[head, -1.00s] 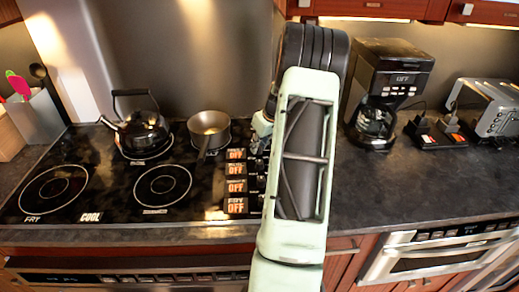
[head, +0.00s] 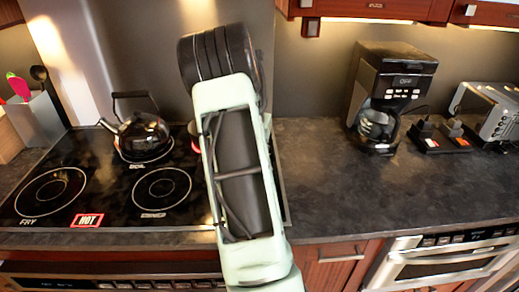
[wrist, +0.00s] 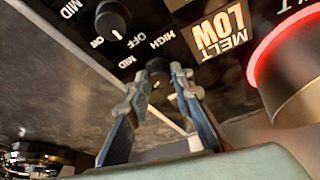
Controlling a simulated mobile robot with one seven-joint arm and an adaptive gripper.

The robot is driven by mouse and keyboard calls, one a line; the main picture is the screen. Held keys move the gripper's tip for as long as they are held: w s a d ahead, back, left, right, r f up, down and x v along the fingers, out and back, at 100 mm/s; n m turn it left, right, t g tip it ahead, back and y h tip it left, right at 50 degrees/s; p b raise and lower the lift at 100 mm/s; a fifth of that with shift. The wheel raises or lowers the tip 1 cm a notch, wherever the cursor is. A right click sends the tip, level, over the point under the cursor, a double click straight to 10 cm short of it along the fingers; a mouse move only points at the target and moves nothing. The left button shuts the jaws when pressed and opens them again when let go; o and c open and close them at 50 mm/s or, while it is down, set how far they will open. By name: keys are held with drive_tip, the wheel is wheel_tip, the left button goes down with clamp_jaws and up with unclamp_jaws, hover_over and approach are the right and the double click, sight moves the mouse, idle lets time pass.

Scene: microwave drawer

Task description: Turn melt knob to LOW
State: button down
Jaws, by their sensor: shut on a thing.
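In the wrist view, the melt knob (wrist: 157,68) is a small dark knob between the fingertips of my gripper (wrist: 158,86). The fingers are shut on it, one on each side. Labels OFF, HIGH and MID show near it; its pointer is hidden. The melt display (wrist: 222,32) beside it reads "MELT LOW" in lit letters, upside down in this view. In the head view my arm covers the knobs, the displays and my gripper.
A pan (wrist: 298,85) sits by a glowing red burner ring (wrist: 262,60). Another knob (wrist: 113,18) is close to my fingers. The cooktop sign (head: 87,220) reads "HOT".

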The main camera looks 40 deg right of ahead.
drive_tip(key=shift+w+m+g, duration=0.1)
drive_tip(key=shift+m+g, duration=0.2)
drive_tip(key=shift+m, duration=0.3)
drive_tip(key=c, duration=1.7)
unclamp_jaws()
drive_tip(key=v, duration=1.2)
drive_tip(key=shift+a, duration=0.15)
drive_tip(key=shift+f, duration=0.1)
